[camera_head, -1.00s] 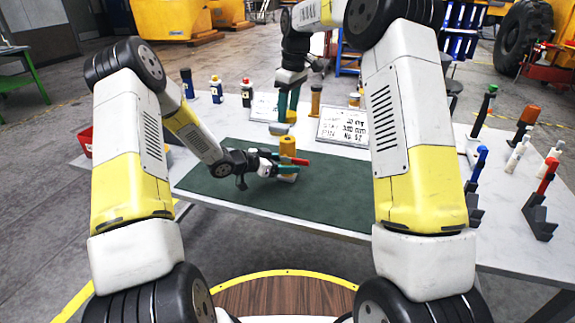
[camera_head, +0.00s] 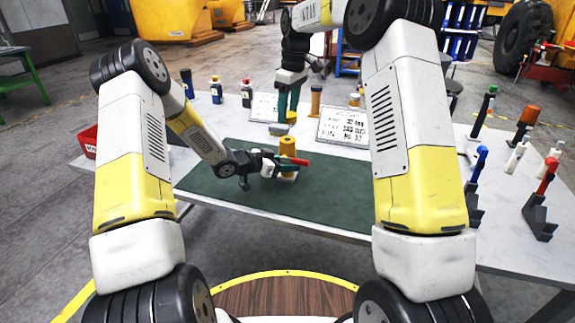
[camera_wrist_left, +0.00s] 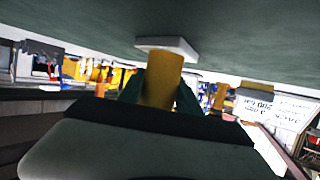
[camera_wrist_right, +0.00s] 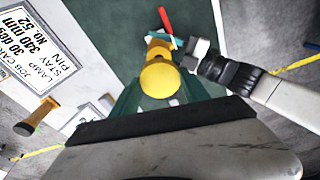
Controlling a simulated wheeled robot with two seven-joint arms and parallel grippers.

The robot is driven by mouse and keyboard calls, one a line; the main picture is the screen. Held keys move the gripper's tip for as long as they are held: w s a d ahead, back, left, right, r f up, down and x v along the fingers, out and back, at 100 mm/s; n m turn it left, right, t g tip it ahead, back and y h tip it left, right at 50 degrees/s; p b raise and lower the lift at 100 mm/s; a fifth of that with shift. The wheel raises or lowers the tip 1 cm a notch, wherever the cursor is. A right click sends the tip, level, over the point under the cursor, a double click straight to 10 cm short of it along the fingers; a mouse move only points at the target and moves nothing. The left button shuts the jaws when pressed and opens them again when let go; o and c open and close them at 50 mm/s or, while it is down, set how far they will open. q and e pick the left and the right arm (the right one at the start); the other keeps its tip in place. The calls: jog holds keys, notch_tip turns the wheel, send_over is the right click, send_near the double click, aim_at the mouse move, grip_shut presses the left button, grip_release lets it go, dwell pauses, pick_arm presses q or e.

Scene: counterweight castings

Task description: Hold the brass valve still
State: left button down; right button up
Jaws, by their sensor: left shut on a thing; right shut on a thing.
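The brass valve (camera_head: 288,147) is a yellow-brass cylinder standing upright on a pale block on the green mat (camera_head: 330,190). My left gripper (camera_head: 285,161) comes in from the left, low on the valve, and is shut on it. The left wrist view shows the valve (camera_wrist_left: 162,80) between the fingers.
Printed cards (camera_head: 343,127) lie behind the mat. Bottles (camera_head: 216,90) stand at the back left, a red bin (camera_head: 88,142) at the left edge. Several coloured-handled tools (camera_head: 541,205) stand on the right. The mat's front right is clear.

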send_over(287, 139)
jog(key=shift+s+d+f, duration=0.1)
jog(key=shift+s+f, duration=0.05)
jog(key=shift+f, duration=1.1)
jog(key=shift+s+d+f, duration=0.1)
jog(key=shift+f, duration=1.15)
jog(key=shift+f, duration=0.9)
jog(key=shift+f, duration=0.55)
